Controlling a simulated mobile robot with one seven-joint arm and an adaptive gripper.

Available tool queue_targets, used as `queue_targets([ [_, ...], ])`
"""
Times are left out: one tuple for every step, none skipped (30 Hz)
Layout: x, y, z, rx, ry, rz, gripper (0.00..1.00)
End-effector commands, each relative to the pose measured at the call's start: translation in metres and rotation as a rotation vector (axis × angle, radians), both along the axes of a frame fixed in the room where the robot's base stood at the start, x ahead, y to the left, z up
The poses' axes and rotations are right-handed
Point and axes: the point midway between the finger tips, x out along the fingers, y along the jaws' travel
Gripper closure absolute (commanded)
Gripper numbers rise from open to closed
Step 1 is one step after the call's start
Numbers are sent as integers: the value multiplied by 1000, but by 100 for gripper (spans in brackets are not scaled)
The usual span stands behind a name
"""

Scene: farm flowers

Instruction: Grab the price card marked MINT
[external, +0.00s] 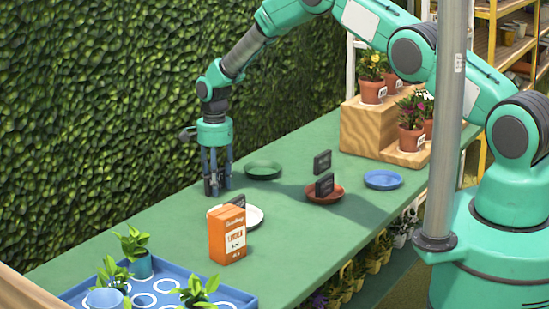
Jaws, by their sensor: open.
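Three small dark price cards show, and their lettering is too small to read, so I cannot tell which is marked MINT. One card (322,161) stands on the green table towards the back. Another card (325,184) stands at the terracotta saucer (316,198); I cannot tell whether in it or behind it. The third card (238,201) is at the white saucer (255,216), partly hidden by the orange carton (228,239). My gripper (217,185) is open, pointing down, behind and left of the third card. Nothing shows between its fingers.
A green saucer (263,169) lies right of my gripper, and a blue saucer (383,180) lies further right. A blue tray (238,297) with potted plants is at the front left. Wooden risers (366,135) with flowerpots stand at the back. A leafy hedge (90,100) borders the table.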

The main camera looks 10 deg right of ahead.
Motion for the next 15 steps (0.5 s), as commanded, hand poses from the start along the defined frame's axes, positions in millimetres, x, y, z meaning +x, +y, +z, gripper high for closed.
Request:
queue_targets([
  [0, 0, 0, 0, 0, 0, 57],
  [0, 0, 0, 0, 0, 0, 57],
  [0, 0, 0, 0, 0, 0, 57],
  [0, 0, 0, 0, 0, 0, 57],
  [0, 0, 0, 0, 0, 0, 57],
  [0, 0, 0, 0, 0, 0, 57],
  [0, 0, 0, 0, 0, 0, 57],
  [0, 0, 0, 0, 0, 0, 57],
  [0, 0, 0, 0, 0, 0, 57],
  [0, 0, 0, 0, 0, 0, 57],
  [0, 0, 0, 0, 0, 0, 57],
  [0, 0, 0, 0, 0, 0, 57],
  [0, 0, 0, 0, 0, 0, 57],
  [0, 0, 0, 0, 0, 0, 63],
  [0, 0, 0, 0, 0, 0, 71],
])
